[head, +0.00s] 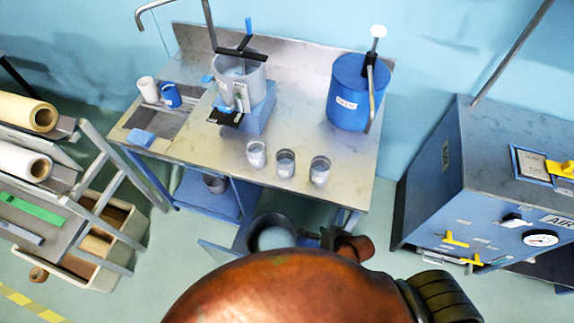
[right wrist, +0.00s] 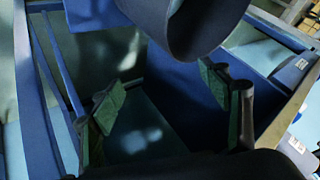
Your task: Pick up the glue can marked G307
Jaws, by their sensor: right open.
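Three small grey cans with pale labels stand in a row at the metal bench's front: left (head: 256,153), middle (head: 285,163) and right (head: 320,170). Their label text is too small to read, so I cannot tell which is G307. My right gripper (right wrist: 162,82) shows in the right wrist view with its green-padded fingers spread and nothing between them. It is in front of blue panels, below a dark round vessel (right wrist: 205,28). In the head view my copper-coloured arm hides much of the lower middle. My left gripper is not in view.
The bench (head: 215,150) also holds a large blue drum (head: 345,98) with a pump, a grey pot (head: 240,78) on a blue stand, and a white cup (head: 148,90). A dark-rimmed bucket (head: 272,238) is low in front. A blue machine (head: 470,180) stands right, a roll rack (head: 70,195) left.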

